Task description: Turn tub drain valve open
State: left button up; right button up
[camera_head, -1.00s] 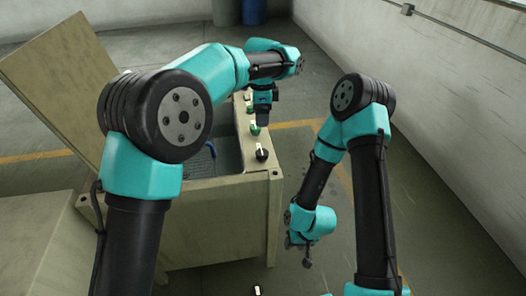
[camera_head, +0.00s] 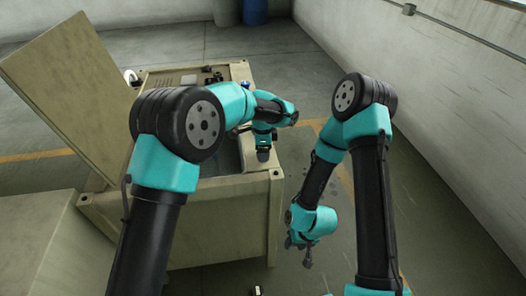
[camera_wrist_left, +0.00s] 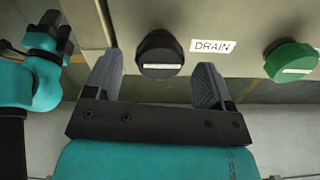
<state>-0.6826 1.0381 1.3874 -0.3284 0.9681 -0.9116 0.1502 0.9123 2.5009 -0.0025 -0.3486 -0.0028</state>
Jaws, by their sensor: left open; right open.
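A round black valve knob (camera_wrist_left: 160,54) with a pale strip on its front shows in the left wrist view, beside a white label (camera_wrist_left: 212,46) reading DRAIN. My left gripper (camera_wrist_left: 157,84) is open, with one finger on each side of the black knob. I cannot tell whether the fingers touch it. In the head view my left gripper (camera_head: 263,155) is over the near right corner of the beige tub cabinet (camera_head: 225,218) and hides the knob there. My right gripper (camera_head: 302,252) is open and empty, low to the right of the cabinet.
A green knob (camera_wrist_left: 291,62) sits right of the DRAIN label in the left wrist view. A raised beige lid (camera_head: 70,95) stands at the cabinet's left. Blue barrels (camera_head: 255,12) are at the back.

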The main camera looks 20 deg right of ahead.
pick_arm(q)
jog(key=shift+f, duration=0.65)
jog(key=shift+c, duration=0.4)
jog(key=c, duration=0.8)
jog(key=shift+c, duration=0.2)
